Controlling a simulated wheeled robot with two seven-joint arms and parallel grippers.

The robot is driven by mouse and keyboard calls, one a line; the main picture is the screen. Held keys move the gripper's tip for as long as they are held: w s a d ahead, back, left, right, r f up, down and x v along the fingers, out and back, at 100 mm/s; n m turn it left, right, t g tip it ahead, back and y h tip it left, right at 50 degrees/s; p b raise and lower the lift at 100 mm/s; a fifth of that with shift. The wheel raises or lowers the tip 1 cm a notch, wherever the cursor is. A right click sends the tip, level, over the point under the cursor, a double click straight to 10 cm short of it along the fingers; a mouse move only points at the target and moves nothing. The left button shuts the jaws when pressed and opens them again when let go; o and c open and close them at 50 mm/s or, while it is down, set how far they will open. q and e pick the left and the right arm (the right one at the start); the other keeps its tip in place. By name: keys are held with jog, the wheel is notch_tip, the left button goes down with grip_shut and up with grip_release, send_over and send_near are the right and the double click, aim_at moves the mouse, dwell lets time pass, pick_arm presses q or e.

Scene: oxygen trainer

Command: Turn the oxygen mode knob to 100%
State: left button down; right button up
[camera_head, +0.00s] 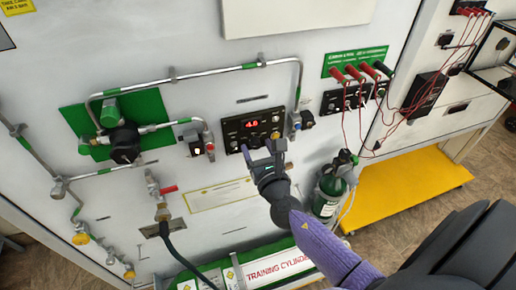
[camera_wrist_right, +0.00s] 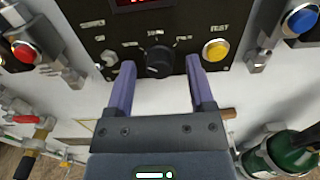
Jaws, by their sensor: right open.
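The oxygen mode knob (camera_wrist_right: 159,62) is a black round knob on a black control panel (camera_wrist_right: 92,40), with small labels around it too blurred to read. My right gripper (camera_wrist_right: 157,68) is open, with one finger on each side of the knob in the right wrist view. I cannot tell whether the fingers touch it. In the head view the panel (camera_head: 232,127) has a lit red display (camera_head: 252,124), and my right gripper (camera_head: 263,150) covers its lower part and hides the knob. My left gripper is not in view.
A yellow button (camera_wrist_right: 216,50) sits right of the knob and a small toggle (camera_wrist_right: 109,58) left of it. Metal pipes (camera_head: 215,74) run around the panel. A green cylinder (camera_head: 329,190) stands at lower right, and red cables (camera_head: 345,120) hang farther right.

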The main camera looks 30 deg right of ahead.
jog(key=shift+c, duration=0.3)
grip_shut()
jog(key=shift+m, duration=0.4)
jog(key=m+b, duration=0.1)
jog(key=m, duration=0.3)
jog(key=shift+f+m+b, duration=0.1)
jog(key=shift+m+b, duration=0.2)
jog(key=shift+b, duration=0.1)
jog(key=m+b, duration=0.1)
jog(key=m, duration=0.4)
jog(key=shift+a, duration=0.1)
jog(key=shift+m, duration=0.4)
jog(key=shift+o, duration=0.3)
grip_release()
